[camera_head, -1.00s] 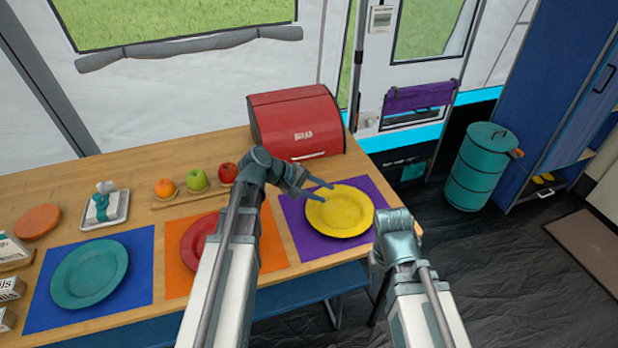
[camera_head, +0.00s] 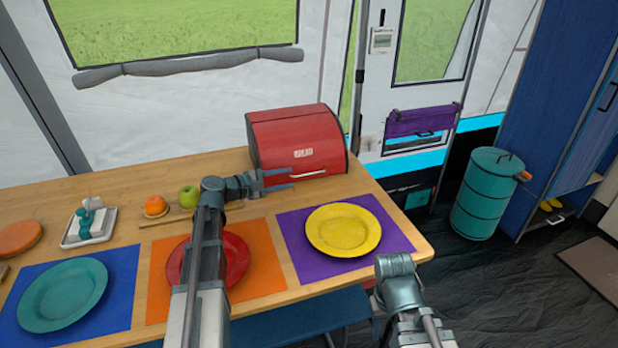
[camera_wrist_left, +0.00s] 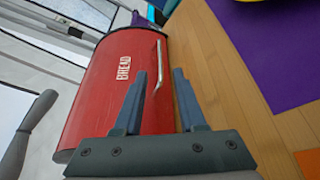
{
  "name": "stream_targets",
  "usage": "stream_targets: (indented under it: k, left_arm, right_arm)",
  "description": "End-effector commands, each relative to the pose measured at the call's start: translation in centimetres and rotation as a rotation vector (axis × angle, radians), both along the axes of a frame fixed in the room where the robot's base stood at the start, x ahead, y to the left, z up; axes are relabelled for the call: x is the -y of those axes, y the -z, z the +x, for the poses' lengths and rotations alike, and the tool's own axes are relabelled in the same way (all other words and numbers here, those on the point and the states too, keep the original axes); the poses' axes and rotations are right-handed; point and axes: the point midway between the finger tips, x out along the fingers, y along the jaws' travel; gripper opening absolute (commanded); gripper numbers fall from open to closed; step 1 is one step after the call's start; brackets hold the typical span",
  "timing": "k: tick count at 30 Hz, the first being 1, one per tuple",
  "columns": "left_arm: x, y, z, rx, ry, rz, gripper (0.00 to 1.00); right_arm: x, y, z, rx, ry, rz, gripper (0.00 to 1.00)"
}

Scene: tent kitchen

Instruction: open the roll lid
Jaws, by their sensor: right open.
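The red bread box (camera_head: 297,148) stands at the back right of the table, its curved roll lid (camera_head: 300,140) down. Its pale handle (camera_head: 308,173) runs along the lid's lower front edge. My left gripper (camera_head: 291,180) is open and empty in front of the box, close to the handle. In the left wrist view, the two fingers (camera_wrist_left: 160,80) are apart. The handle (camera_wrist_left: 158,66) shows between and beyond their tips; I cannot tell whether they touch it. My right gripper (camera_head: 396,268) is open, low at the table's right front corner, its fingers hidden.
A yellow plate (camera_head: 343,229) on a purple mat (camera_head: 390,238) lies in front of the box. A red plate (camera_head: 235,262) is partly under my left arm. An orange (camera_head: 154,205) and a green apple (camera_head: 189,196) sit left of that arm. A teal bin (camera_head: 483,195) stands right of the table.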

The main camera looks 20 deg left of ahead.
Motion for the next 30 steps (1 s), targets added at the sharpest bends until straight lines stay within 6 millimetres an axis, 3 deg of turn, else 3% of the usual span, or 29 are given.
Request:
stream_targets:
  k: [6, 13, 28, 30]
  left_arm:
    - [2.8, 1.3, 3.7, 0.000, 0.004, 0.002, 0.40]
    - [4.7, 2.0, 6.2, 0.000, 0.002, 0.002, 0.40]
    - [5.6, 2.2, 7.1, 0.000, 0.000, 0.002, 0.40]
    - [5.6, 2.2, 7.1, 0.000, 0.000, 0.002, 0.31]
  right_arm:
    - [0.0, 1.3, 0.0, 0.001, 0.000, -0.002, 0.50]
    - [0.1, 2.0, 0.0, 0.001, -0.001, -0.003, 0.50]
    - [0.1, 2.2, 0.0, 0.001, -0.001, -0.004, 0.50]
    - [0.1, 2.2, 0.0, 0.001, -0.001, -0.004, 0.50]
